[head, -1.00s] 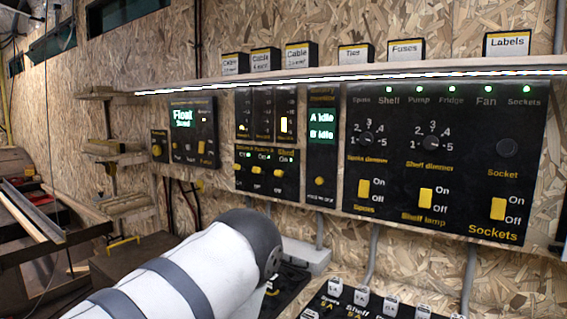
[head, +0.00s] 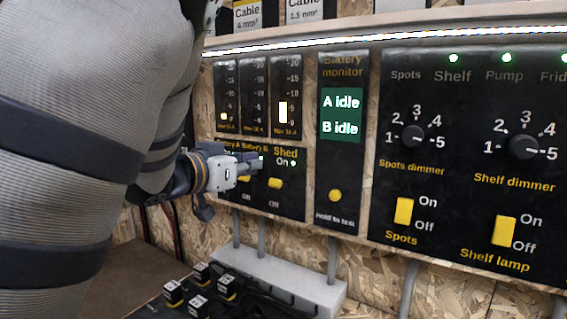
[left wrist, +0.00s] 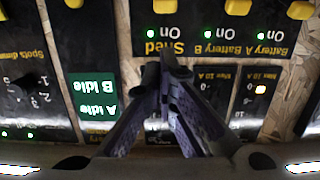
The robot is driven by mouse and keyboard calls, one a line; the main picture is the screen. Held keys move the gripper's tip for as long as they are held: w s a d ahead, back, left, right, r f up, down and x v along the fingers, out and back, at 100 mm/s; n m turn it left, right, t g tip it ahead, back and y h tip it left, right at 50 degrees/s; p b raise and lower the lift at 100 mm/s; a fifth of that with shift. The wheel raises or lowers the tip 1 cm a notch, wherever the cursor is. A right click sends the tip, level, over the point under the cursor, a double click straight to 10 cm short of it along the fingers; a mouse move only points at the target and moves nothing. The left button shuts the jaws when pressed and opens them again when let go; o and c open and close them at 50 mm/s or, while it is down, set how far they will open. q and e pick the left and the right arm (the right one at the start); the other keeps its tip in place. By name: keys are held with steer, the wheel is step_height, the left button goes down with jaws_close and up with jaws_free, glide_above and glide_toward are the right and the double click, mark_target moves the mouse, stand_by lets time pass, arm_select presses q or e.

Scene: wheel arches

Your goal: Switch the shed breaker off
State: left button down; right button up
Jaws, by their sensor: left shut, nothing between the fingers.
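The shed breaker (head: 275,183) is a yellow toggle on a black panel, under the label "Shed", with On above and Off below. Its green light is lit beside On. In the left wrist view, which is upside down, the shed breaker (left wrist: 177,3) shows only partly at the top edge. My left gripper (head: 257,162) is shut and empty, in front of the panel just left of the shed label. Its fingertips also show in the left wrist view (left wrist: 166,62), near the shed label and apart from the toggle. My right gripper is not in view.
The battery B toggle (head: 243,178) is close left of the shed breaker, partly behind my gripper. The battery monitor (head: 341,115) is to the right, with a yellow button (head: 335,195). A lit shelf (head: 390,30) runs above. Black labelled blocks (head: 199,305) stand below.

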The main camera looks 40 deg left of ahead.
arm_select(q)
step_height(320, 180, up, 2)
steer(key=shift+a+t, duration=0.1)
steer(key=shift+t, duration=0.2)
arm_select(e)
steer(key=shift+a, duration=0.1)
arm_select(q)
steer(key=shift+s, duration=0.1)
steer(key=b, duration=0.2)
glide_above(279, 185)
steer(key=w+a, duration=0.1)
step_height(279, 185, down, 2)
steer(key=shift+w+f, duration=0.1)
steer(key=shift+s+f+b, duration=0.3)
steer(key=shift+s+f, duration=0.4)
steer(key=shift+f, duration=0.25)
steer(key=shift+s+f, duration=0.3)
steer(key=shift+f, duration=0.05)
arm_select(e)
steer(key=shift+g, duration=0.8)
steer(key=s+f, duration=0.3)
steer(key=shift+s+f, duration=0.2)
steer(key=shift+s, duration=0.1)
